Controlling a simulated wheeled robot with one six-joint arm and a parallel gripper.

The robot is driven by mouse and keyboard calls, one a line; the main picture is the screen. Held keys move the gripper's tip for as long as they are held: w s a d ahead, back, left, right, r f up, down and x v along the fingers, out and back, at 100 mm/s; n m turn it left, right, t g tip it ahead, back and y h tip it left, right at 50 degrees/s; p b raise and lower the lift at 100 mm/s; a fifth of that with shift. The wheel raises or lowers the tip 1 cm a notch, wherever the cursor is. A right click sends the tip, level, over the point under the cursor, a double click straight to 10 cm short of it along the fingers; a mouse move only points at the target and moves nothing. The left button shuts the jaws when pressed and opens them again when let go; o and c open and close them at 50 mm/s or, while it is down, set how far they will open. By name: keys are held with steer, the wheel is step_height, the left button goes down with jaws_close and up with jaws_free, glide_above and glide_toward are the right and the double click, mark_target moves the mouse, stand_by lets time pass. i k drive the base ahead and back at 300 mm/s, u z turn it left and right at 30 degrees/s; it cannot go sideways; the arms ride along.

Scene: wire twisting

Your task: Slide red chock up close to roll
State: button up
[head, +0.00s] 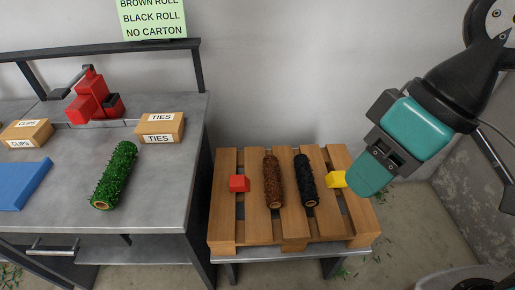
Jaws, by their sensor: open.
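The red chock (239,183) is a small block on the left part of the wooden pallet (222,215). The brown roll (272,182) lies to its right, with a gap between them. The black roll (305,181) lies right of the brown roll. A yellow chock (337,179) is to the right of the black roll and is partly hidden by my gripper. My gripper (366,186) hangs over the right edge of the pallet, beside the yellow chock. It is open. Its fingertips point down, and their gap is hard to make out.
A metal workbench (165,205) stands left of the pallet. On it are a green roll (115,174), a red vise (93,97), a TIES box (160,128), a CLIPS box (26,132) and a blue mat (25,184). A sign (152,18) hangs above.

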mark_target(237, 182)
steer(key=u, duration=0.45)
steer(key=i, duration=0.4)
steer(key=u, duration=0.7)
